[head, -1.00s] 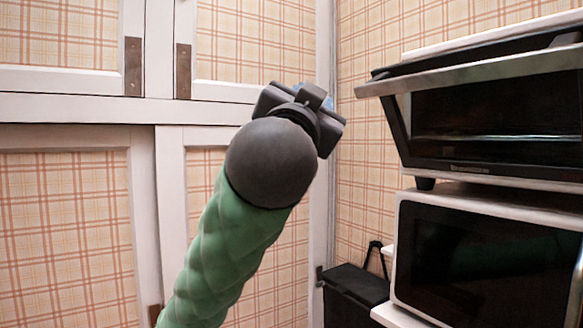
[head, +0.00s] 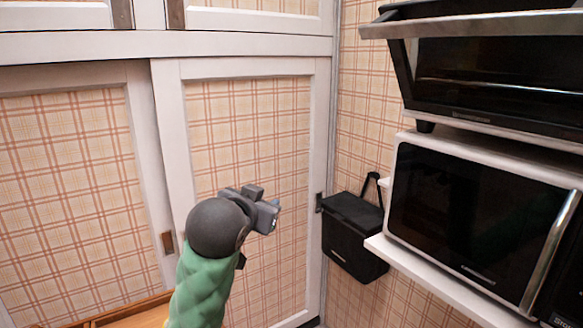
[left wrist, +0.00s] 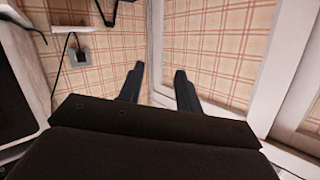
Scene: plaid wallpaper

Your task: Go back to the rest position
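My left gripper (head: 268,208) is in front of the white-framed plaid door, left of the corner, at the end of my green arm. My right gripper is in neither view.
A toaster oven (head: 495,75) sits on a microwave (head: 470,220), which stands on a white shelf (head: 440,280) at the right. A black bag (head: 350,235) hangs by the corner. A wooden surface (head: 130,312) shows at lower left. The wall socket (left wrist: 83,56) has a cable.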

